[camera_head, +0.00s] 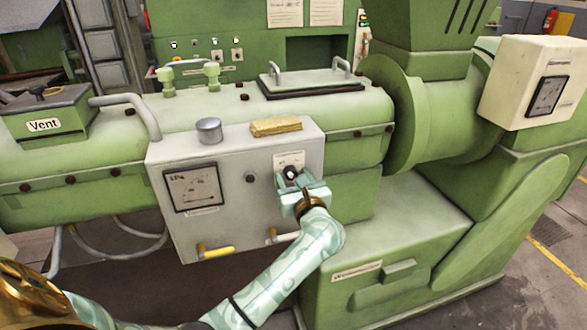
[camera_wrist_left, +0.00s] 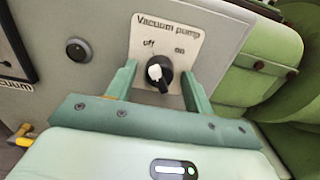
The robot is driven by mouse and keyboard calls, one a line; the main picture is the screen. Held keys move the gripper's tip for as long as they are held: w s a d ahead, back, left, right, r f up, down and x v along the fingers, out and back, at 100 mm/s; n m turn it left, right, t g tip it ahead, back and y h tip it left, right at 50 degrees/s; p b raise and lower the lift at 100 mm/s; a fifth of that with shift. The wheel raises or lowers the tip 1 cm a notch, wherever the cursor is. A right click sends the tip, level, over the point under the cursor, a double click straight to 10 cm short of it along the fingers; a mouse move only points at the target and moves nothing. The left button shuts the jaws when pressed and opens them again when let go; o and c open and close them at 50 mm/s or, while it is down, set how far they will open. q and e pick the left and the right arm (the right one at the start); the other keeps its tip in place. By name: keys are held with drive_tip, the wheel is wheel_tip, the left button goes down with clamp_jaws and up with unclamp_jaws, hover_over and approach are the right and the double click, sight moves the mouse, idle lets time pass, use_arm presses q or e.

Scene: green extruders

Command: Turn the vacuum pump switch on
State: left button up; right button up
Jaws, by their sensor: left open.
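The vacuum pump switch is a black rotary knob (camera_wrist_left: 161,80) with a white patch on it, on a plate (camera_wrist_left: 152,35) labelled "Vacuum pump" with "off" upper left and "on" upper right. The white patch faces up and left, nearer "off". The plate also shows on the grey panel in the head view (camera_head: 289,161). My left gripper (camera_head: 302,181) is in front of the knob, partly covering it there. In the left wrist view my left gripper (camera_wrist_left: 158,72) is open, with the knob between its fingers and a gap on each side. My right gripper is not in view.
The grey panel box (camera_head: 235,165) carries a gauge (camera_head: 193,187), a small black button (camera_head: 250,178) and yellow-handled valves (camera_head: 217,252) below. A wooden block (camera_head: 276,126) and a grey cylindrical cap (camera_head: 209,130) sit on its top. Green machine casing surrounds the box.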

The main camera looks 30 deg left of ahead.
use_arm(q)
drive_tip(key=shift+w+a, duration=0.15)
drive_tip(key=shift+a, duration=0.05)
drive_tip(key=shift+c, duration=0.5)
drive_tip(key=shift+d, duration=0.1)
drive_tip(key=c, duration=0.9)
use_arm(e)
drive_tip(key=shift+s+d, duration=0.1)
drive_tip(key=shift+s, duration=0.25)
